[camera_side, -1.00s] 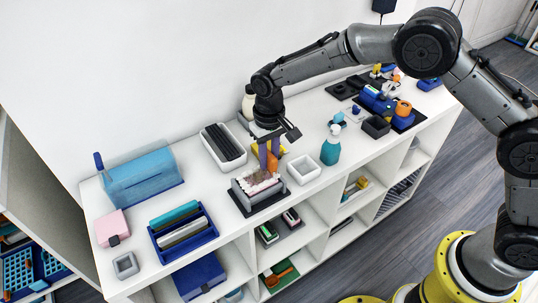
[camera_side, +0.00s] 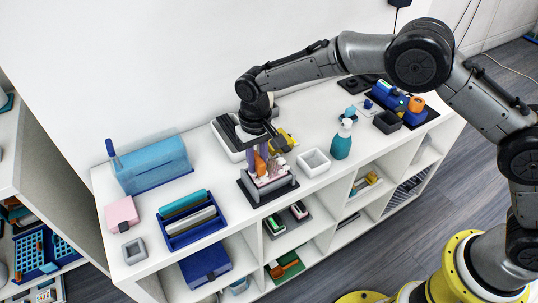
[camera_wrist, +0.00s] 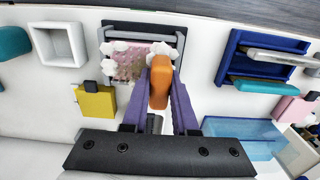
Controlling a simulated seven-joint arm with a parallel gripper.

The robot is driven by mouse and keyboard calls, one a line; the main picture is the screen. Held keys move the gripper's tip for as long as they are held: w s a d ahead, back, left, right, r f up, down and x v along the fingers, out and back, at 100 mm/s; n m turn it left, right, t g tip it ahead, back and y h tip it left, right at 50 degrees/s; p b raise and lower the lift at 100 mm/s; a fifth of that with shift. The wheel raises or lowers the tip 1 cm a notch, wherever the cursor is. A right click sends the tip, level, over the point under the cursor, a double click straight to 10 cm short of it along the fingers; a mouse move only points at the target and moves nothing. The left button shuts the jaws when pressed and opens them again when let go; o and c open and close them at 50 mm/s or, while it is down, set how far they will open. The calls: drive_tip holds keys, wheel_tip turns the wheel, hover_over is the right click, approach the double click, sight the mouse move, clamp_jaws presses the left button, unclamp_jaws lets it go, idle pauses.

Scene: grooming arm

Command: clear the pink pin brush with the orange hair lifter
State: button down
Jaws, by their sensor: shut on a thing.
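The pink pin brush (camera_side: 274,179) rests pad up in a dark holder (camera_side: 256,196) near the front edge of the white top. In the wrist view the pink pad (camera_wrist: 128,62) has white rounded pieces at its corners and a brownish hair patch near its middle and lower edge. My gripper (camera_side: 259,158) has purple fingers shut on the orange hair lifter (camera_wrist: 160,84). The lifter's tip is at the brush's right side in the wrist view, over a white corner piece. Whether it touches the pad I cannot tell.
A white square tray (camera_side: 314,168) and a teal pump bottle (camera_side: 342,142) stand right of the brush. A yellow block (camera_wrist: 96,101) lies close by. A blue rack (camera_side: 192,226) is to the left. A long pale tray (camera_side: 224,148) lies behind my gripper.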

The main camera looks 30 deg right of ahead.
sight(281, 163)
drive_tip(key=shift+a, duration=0.15)
drive_tip(key=shift+s+f, duration=0.1)
idle(0.3)
drive_tip(key=shift+s+d+f, duration=0.1)
drive_tip(key=shift+d+f, duration=0.05)
drive_tip(key=shift+d, duration=3.3)
wheel_tip(281, 163, up, 8)
drive_tip(key=shift+a+r, duration=0.15)
drive_tip(key=shift+r, duration=0.05)
